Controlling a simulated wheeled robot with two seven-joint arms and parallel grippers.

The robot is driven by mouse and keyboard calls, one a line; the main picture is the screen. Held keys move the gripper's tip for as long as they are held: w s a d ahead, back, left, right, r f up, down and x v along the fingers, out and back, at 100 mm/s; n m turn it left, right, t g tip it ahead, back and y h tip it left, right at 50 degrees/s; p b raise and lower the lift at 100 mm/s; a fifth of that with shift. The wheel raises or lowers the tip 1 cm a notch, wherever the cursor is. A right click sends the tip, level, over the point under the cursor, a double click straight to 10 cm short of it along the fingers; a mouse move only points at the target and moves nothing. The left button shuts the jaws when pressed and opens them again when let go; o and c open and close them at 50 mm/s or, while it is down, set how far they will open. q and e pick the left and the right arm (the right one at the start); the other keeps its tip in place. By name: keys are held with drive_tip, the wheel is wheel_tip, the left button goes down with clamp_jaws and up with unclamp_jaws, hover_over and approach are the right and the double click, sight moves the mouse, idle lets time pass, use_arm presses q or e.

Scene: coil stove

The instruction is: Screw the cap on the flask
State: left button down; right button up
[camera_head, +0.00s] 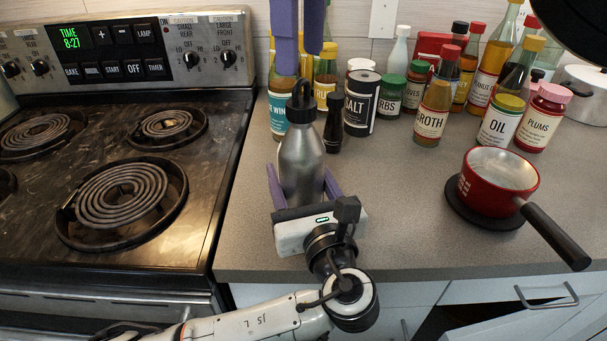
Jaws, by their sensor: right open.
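The steel flask (302,168) stands upright on the counter near its left edge. The black cap (303,99), with a loop on top, sits at the flask's mouth; I cannot tell how tightly it is seated. My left gripper (304,184), on the arm from the lower left, has its purple fingers on both sides of the flask body and appears shut on it. My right gripper (300,62) reaches down from the top edge, its purple fingers apart just above the cap. The rest of that gripper is out of view.
The coil stove (231,130) lies to the left. A red saucepan (492,186) stands right. The counter between flask and saucepan is clear.

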sight(308, 200)
use_arm(q)
drive_tip(key=shift+f, duration=0.1)
drive_tip(key=c, duration=0.6)
unclamp_jaws()
drive_tip(key=v, duration=1)
drive_tip(key=shift+s+d, duration=0.1)
drive_tip(key=shift+s, duration=0.1)
